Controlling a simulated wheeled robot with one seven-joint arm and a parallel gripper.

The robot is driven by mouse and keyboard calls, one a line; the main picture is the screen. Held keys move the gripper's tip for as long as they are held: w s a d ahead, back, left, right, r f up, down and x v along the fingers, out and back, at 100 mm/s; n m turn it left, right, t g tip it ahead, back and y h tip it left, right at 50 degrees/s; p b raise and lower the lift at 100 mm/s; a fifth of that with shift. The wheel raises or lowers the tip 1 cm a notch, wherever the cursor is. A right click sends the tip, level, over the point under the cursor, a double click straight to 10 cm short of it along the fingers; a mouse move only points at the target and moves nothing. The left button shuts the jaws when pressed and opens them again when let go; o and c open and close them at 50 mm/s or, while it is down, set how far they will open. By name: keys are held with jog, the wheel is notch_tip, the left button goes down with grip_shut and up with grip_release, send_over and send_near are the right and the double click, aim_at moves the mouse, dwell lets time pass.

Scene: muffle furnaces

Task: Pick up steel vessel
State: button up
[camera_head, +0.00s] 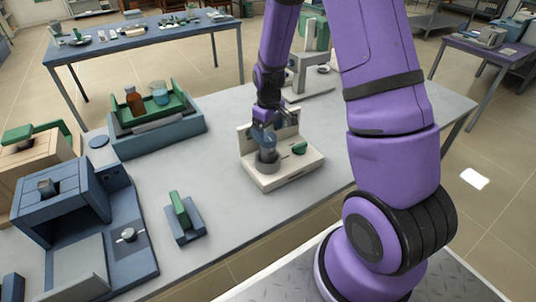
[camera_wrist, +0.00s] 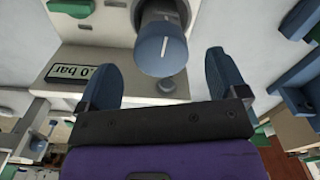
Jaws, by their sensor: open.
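A grey metal cylinder with a blue cap, perhaps the steel vessel (camera_head: 268,160), stands upright on a cream device (camera_head: 290,172) on the grey table. In the wrist view its blue cap (camera_wrist: 162,50) bears a white line, with grey metal showing behind it. My gripper (camera_head: 265,136) is just above the cylinder, pointing down. In the wrist view my gripper (camera_wrist: 161,62) is open, its two blue fingers apart on the cap's left and right, with gaps. Nothing is held. Part of the cylinder is hidden by my fingers in the head view.
A display reading ".0 bar" (camera_wrist: 73,74) and a small grey knob (camera_wrist: 167,85) are on the device. A blue tray (camera_head: 160,140) holding a brown bottle and beaker stands left. A blue furnace (camera_head: 65,205) stands far left. The table between is mostly clear.

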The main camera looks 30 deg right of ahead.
aim_at(268, 136)
jog(key=shift+w+a+f, duration=0.1)
jog(key=shift+w+f, duration=0.05)
jog(key=shift+f, duration=2.5)
grip_shut()
